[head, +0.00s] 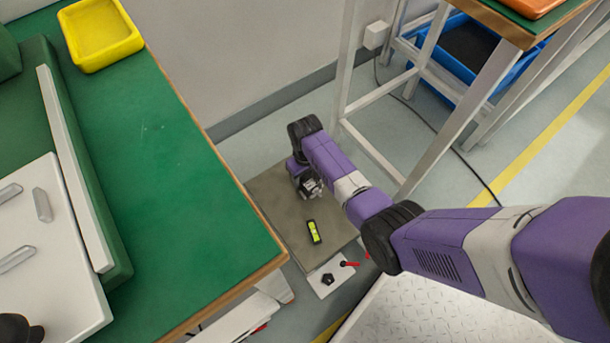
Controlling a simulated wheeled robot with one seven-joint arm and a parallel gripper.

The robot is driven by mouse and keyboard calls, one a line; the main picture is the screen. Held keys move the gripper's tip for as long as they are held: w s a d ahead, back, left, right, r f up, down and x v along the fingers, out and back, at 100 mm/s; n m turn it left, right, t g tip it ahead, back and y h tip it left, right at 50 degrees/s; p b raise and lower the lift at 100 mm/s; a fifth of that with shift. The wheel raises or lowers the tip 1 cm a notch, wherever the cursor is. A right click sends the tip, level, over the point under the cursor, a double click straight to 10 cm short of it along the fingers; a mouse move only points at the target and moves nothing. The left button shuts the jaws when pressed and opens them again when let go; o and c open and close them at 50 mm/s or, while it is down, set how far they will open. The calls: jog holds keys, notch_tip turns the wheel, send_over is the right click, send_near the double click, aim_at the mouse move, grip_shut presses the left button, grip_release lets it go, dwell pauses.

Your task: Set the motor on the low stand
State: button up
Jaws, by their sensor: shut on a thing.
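The low stand (272,207) is a grey-brown flat top near the floor, between the green bench and the white metal frame. My purple arm reaches down over its far right part. My gripper (311,188) is low over the stand, shut on a small silver and dark part that I take for the motor. The motor is mostly hidden by the gripper and wrist. I cannot tell whether it touches the stand's top.
A black and yellow-green device (314,232) lies on the stand, nearer than my gripper. A white panel (323,286) with a black knob and red handle is at its near edge. The green bench (190,190) borders the left, the white metal frame (375,155) the right.

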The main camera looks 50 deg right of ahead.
jog(key=shift+w, duration=0.1)
jog(key=o, duration=1.4)
jog(key=shift+o, duration=0.8)
jog(key=shift+r+p, duration=2.25)
jog(key=shift+r, duration=1.65)
